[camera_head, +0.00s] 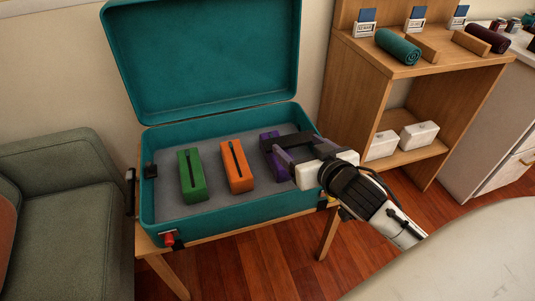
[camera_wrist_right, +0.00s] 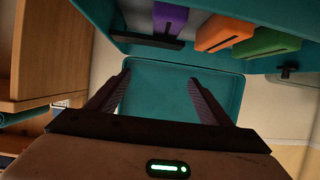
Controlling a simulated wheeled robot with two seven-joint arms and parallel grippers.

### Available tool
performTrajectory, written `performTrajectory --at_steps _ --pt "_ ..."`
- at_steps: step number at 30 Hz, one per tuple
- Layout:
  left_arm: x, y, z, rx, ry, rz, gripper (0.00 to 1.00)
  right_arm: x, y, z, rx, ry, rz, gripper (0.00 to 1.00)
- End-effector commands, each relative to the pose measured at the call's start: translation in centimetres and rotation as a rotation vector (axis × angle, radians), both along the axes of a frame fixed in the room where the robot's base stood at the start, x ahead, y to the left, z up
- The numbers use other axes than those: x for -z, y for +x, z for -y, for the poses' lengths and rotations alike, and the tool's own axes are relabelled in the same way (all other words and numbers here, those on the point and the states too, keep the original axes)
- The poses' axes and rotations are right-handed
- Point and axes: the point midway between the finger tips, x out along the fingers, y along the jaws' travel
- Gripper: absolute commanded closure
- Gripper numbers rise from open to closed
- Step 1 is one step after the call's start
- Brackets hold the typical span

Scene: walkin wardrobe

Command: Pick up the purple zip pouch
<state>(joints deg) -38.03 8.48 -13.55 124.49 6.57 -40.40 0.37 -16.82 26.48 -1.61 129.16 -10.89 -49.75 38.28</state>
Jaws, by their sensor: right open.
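The purple zip pouch (camera_head: 266,139) stands in the open teal suitcase (camera_head: 170,228), at the right of a row of pouches. My right gripper (camera_head: 276,156) reaches in from the right and partly hides it in the head view. In the right wrist view the purple pouch (camera_wrist_right: 170,18) shows at the top edge, beyond and apart from the fingers. My right gripper (camera_wrist_right: 156,92) is open there, with nothing between its fingers. My left gripper is in neither view.
A green pouch (camera_head: 192,176) and an orange pouch (camera_head: 237,166) stand left of the purple one. The suitcase lid (camera_head: 205,60) is raised behind. The suitcase rests on a wooden stand (camera_head: 160,268). A green armchair (camera_head: 70,210) is at left, a wooden shelf (camera_head: 400,155) at right.

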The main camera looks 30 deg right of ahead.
Motion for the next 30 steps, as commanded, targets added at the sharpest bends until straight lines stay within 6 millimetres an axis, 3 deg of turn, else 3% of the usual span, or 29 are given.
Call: performTrajectory --at_steps 1,8,13,21,26,30 --pt "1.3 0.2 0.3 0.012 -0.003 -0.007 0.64 1.8 0.0 0.0 0.000 0.000 -0.001 0.27" --pt "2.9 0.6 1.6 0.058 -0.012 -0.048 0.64 5.0 0.0 0.0 -0.001 0.001 -0.001 0.27" --pt "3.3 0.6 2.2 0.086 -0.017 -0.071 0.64 6.2 0.3 0.0 -0.001 -0.001 0.000 0.27" --pt "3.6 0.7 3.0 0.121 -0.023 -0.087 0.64 7.8 3.7 0.7 -0.001 -0.003 0.000 0.27" --pt "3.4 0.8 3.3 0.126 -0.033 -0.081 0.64 8.3 4.7 0.9 -0.001 0.000 -0.001 0.27" --pt "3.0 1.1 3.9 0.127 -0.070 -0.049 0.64 9.8 6.0 1.1 0.000 -0.001 0.000 0.27"
